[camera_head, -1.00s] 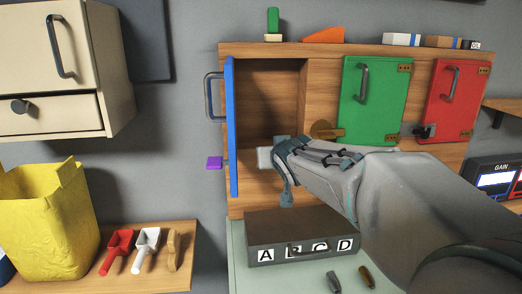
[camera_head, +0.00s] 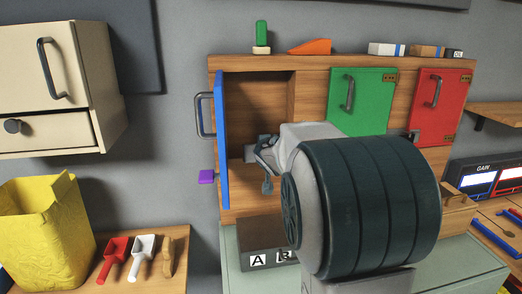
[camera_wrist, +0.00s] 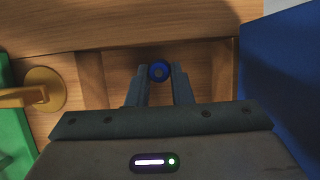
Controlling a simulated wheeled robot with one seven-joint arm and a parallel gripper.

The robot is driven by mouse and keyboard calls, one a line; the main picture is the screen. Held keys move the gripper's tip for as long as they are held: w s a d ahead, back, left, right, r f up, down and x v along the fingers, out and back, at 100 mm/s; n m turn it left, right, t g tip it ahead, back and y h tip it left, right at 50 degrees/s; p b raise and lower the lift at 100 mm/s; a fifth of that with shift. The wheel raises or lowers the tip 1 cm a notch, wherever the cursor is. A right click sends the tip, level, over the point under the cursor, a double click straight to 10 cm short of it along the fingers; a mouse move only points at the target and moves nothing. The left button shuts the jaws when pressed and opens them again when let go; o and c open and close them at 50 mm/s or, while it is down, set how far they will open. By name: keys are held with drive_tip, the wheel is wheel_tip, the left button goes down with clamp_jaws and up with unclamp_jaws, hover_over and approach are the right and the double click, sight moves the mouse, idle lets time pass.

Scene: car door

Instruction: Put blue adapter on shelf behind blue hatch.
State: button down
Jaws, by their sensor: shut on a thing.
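The blue hatch (camera_head: 221,140) stands swung open at the left of the wooden cabinet, seen nearly edge-on. It also fills the right side of the wrist view (camera_wrist: 285,75). The open compartment (camera_head: 262,95) shows to its right. My gripper (camera_head: 250,154) is at this opening, right of the hatch. In the wrist view my gripper (camera_wrist: 159,76) is shut on the blue adapter (camera_wrist: 159,71), a round blue piece with a dark centre held between the fingertips. Wooden surfaces lie behind it. The adapter cannot be made out in the head view.
The green hatch (camera_head: 362,100) and red hatch (camera_head: 442,105) are closed. A brass latch (camera_wrist: 42,92) shows beside the opening in the wrist view. A dark lettered case (camera_head: 250,243) sits below, partly hidden by my arm.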

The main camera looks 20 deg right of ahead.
drive_tip(key=w+p, duration=0.1)
drive_tip(key=w, duration=0.2)
drive_tip(key=w+d+p, duration=0.1)
drive_tip(key=w+p, duration=0.1)
drive_tip(key=w, duration=0.1)
drive_tip(key=shift+w+d+p, duration=0.2)
drive_tip(key=shift+w+p, duration=0.05)
drive_tip(key=shift+p, duration=0.05)
drive_tip(key=shift+s+f+b, duration=0.15)
drive_tip(key=shift+f+b, duration=0.55)
drive_tip(key=shift+b, duration=0.1)
drive_tip(key=shift+f+b, duration=0.3)
drive_tip(key=shift+f, duration=0.05)
drive_tip(key=c, duration=1.2)
unclamp_jaws()
drive_tip(key=b+v, duration=0.2)
drive_tip(key=v, duration=1.1)
drive_tip(key=shift+s+a+r, duration=0.2)
drive_tip(key=shift+s+r, duration=0.05)
drive_tip(key=shift+s, duration=0.05)
drive_tip(key=shift+f, duration=0.1)
